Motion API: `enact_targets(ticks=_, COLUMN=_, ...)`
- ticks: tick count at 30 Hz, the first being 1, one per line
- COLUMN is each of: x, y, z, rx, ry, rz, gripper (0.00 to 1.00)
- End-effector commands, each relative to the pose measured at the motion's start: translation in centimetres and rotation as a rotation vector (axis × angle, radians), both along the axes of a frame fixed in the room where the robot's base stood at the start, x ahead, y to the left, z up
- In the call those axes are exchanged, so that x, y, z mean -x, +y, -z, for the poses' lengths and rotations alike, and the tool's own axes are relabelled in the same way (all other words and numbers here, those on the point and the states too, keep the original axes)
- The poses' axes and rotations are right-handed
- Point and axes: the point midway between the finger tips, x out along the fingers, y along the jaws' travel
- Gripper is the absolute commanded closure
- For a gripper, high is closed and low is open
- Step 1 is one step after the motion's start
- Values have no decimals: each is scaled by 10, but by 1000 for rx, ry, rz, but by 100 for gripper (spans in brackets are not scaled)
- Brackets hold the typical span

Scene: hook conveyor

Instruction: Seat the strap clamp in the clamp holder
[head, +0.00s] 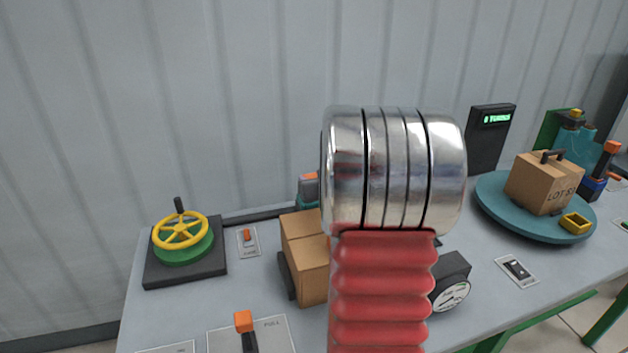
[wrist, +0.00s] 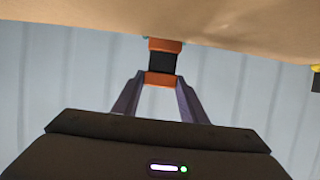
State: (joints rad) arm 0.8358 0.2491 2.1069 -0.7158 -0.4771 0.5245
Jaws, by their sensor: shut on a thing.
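In the wrist view my gripper (wrist: 162,82) has its two dark fingers converging on an orange-and-black piece (wrist: 163,62). It is shut on this piece, with orange at both ends and black between. I cannot tell for certain whether it is the strap clamp. A large tan surface fills the top of that view, close to the piece; whether they touch is unclear. In the head view my silver and red arm hides the middle, and the gripper is not visible. I cannot pick out the clamp holder with certainty.
A cardboard box (head: 304,245) stands partly behind my arm. A yellow handwheel (head: 180,231) is at left, a dial gauge (head: 451,296) right of my arm. A teal turntable (head: 512,218) carries another box (head: 545,183). A blue block with an orange top (head: 606,165) stands at far right.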

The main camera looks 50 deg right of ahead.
Motion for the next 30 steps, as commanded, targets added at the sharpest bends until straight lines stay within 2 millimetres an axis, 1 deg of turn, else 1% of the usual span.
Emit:
enact_targets(ticks=13, x=0, y=0, z=0, rx=0, ry=-1, rz=-1, gripper=87)
enact_targets(ticks=30, x=-1, y=0, z=8, rx=-1, ry=0, rz=-2, gripper=87)
